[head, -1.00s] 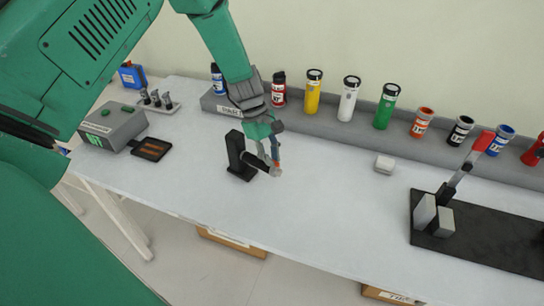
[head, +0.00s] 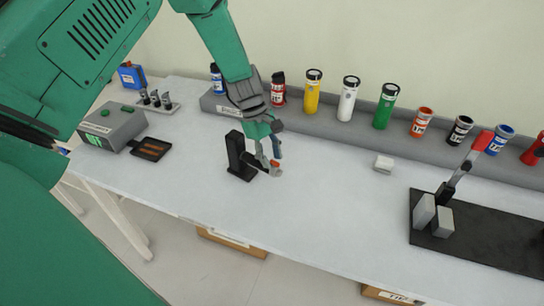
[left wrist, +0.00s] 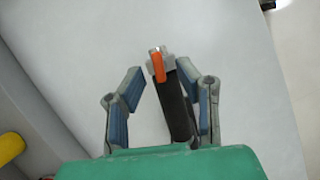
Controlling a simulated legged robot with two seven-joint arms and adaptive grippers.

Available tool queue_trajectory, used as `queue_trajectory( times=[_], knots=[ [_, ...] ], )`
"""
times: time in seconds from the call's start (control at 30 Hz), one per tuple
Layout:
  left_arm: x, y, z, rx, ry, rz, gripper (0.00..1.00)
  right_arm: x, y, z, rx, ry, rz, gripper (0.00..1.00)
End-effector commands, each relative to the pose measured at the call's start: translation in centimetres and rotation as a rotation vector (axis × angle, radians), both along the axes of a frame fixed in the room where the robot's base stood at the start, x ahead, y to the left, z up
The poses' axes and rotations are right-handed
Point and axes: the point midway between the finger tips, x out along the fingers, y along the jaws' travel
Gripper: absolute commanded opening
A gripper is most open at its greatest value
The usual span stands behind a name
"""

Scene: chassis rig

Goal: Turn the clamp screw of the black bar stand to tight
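The black bar stand (head: 236,156) stands upright on the table, and its bar reaches out to the right. At the bar's end is a grey clamp (head: 277,172) with a small orange screw handle (head: 275,163). My left gripper (head: 268,158) is just above this end, pointing down. In the left wrist view its fingers (left wrist: 160,78) are spread, with the black bar (left wrist: 178,110) between them, nearer the right finger. The orange handle (left wrist: 158,66) lies just past the fingertips, and neither finger is seen gripping it. My right gripper is not in view.
A grey ledge with several coloured cylinders (head: 348,98) runs along the back. A small white block (head: 384,163) lies right of the stand. A black plate (head: 490,245) with a red-handled toggle clamp is at the right. A grey box (head: 112,127) is at the left. The table front is clear.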

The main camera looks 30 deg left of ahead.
Motion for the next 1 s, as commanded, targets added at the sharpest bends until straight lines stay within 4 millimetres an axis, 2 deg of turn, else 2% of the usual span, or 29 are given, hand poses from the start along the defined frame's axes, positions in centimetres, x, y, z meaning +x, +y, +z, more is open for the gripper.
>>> queue_trajectory(
  times=[0.17, 0.4, 0.6, 0.77, 1.0],
  knots=[
    [0.2, 0.8, 2.0, 0.001, -0.005, 0.001, 0.29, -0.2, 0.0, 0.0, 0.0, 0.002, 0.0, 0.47],
    [0.4, 2.9, 6.7, 0.001, -0.005, 0.002, 0.29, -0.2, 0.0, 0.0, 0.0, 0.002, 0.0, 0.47],
    [0.6, 4.2, 9.7, 0.0, -0.003, 0.001, 0.29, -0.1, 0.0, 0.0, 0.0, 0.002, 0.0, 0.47],
    [0.6, 4.6, 10.7, 0.0, -0.001, 0.0, 0.29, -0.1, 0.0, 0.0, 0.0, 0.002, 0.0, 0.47],
    [0.5, 4.7, 10.9, -0.001, 0.0, 0.001, 0.29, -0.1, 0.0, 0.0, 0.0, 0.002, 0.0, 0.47]
  ],
)
